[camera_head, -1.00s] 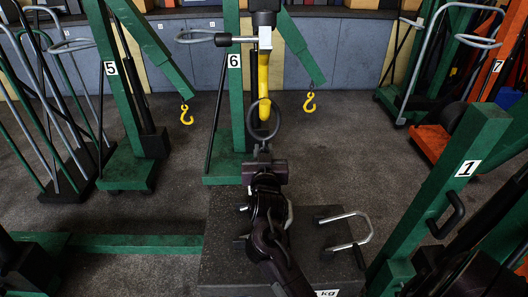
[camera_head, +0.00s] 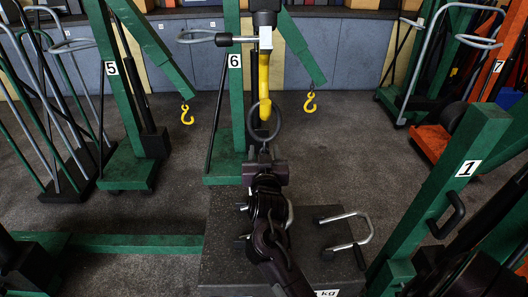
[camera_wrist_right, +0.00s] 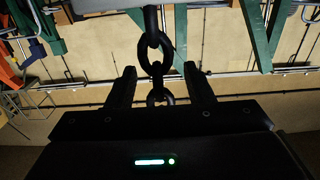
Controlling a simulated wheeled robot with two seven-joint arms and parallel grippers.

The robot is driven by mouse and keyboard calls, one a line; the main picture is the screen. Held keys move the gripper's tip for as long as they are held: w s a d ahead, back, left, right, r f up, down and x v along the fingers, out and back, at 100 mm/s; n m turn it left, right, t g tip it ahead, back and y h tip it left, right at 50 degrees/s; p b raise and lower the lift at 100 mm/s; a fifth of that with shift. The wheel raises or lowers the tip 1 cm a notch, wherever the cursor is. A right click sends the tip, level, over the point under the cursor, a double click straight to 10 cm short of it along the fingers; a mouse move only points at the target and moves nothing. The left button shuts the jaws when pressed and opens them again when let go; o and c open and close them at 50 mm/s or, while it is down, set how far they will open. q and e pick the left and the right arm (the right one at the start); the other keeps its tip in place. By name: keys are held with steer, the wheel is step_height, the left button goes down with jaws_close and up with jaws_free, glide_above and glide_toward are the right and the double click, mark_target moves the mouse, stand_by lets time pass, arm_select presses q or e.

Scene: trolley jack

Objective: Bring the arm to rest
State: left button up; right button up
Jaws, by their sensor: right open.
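My right arm reaches up from the bottom middle of the head view. Its gripper (camera_head: 264,160) is just below the dark ring (camera_head: 279,122), which hangs around the yellow hook (camera_head: 264,78). In the right wrist view, the open fingers (camera_wrist_right: 161,85) stand on both sides of a dark chain (camera_wrist_right: 154,48). There is a visible gap between the chain and each finger. My left gripper is not in view.
A dark weight block (camera_head: 222,255) with metal handles (camera_head: 362,232) lies beneath my right arm. Green crane number 1 (camera_head: 440,195) stands close on the right. Cranes 5 (camera_head: 115,100) and 6 (camera_head: 232,105) stand behind. Open floor (camera_head: 340,140) lies between them.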

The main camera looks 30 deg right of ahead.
steer(key=b+v, duration=0.1)
steer(key=v, duration=0.7)
steer(key=s+a+f+n+g+y, duration=0.4)
steer(key=a+f+n+y, duration=0.1)
steer(key=a+f+y, duration=0.35)
steer(key=s+a+f+n+g, duration=0.1)
steer(key=s+f+n+g, duration=0.2)
steer(key=s, duration=0.4)
steer(key=s+a+f+g, duration=0.1)
steer(key=s+f+g, duration=0.35)
steer(key=s, duration=0.25)
step_height(320, 180, down, 30)
steer(key=s+g, duration=0.2)
steer(key=s+d+f, duration=0.3)
steer(key=s+f, duration=1.4)
steer(key=s, duration=0.2)
steer(key=shift+s+f+n+g+y, duration=0.25)
steer(key=shift+s+n+g+y, duration=0.1)
steer(key=shift+s+g, duration=0.1)
